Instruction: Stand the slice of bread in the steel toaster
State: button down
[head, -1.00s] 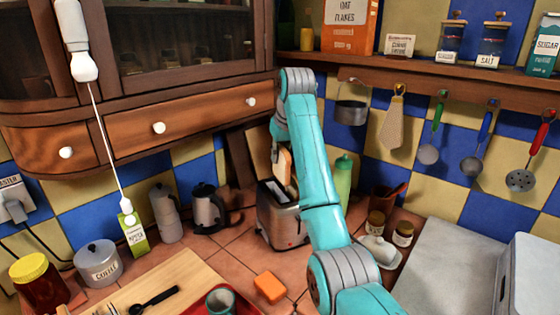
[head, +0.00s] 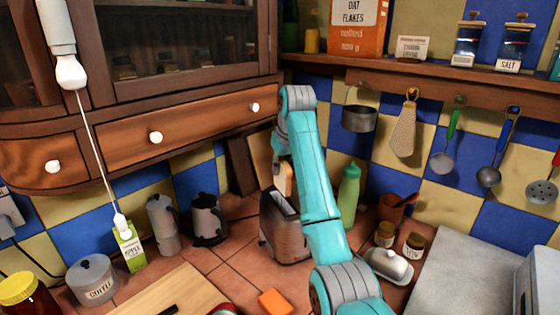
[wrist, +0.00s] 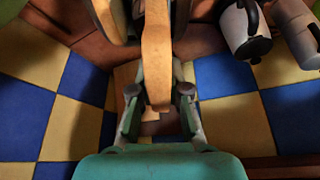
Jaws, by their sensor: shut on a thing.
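The slice of bread (head: 286,180) is tan and upright, seen nearly edge-on at the steel toaster's top in the head view. It also shows in the wrist view (wrist: 156,50), as a long strip between the fingers. The steel toaster (head: 285,240) stands on the tiled counter, with a dark slot showing along its top. My gripper (wrist: 158,92) is shut on the bread, a finger at each side. In the head view my arm hides part of the bread and toaster. I cannot tell whether the bread's lower edge is inside the slot.
A dark kettle (head: 208,218) and a moka pot (head: 163,225) stand left of the toaster. A green bottle (head: 348,195) stands close on its right. A board (head: 240,165) leans behind it. An orange sponge (head: 274,302) lies in front.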

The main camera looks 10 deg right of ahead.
aim_at(281, 192)
jog(key=shift+f, duration=4.35)
jog(key=c, duration=1.1)
grip_release()
jog(key=shift+o, duration=0.2)
notch_tip(281, 192, up, 10)
jog(key=shift+f, duration=0.1)
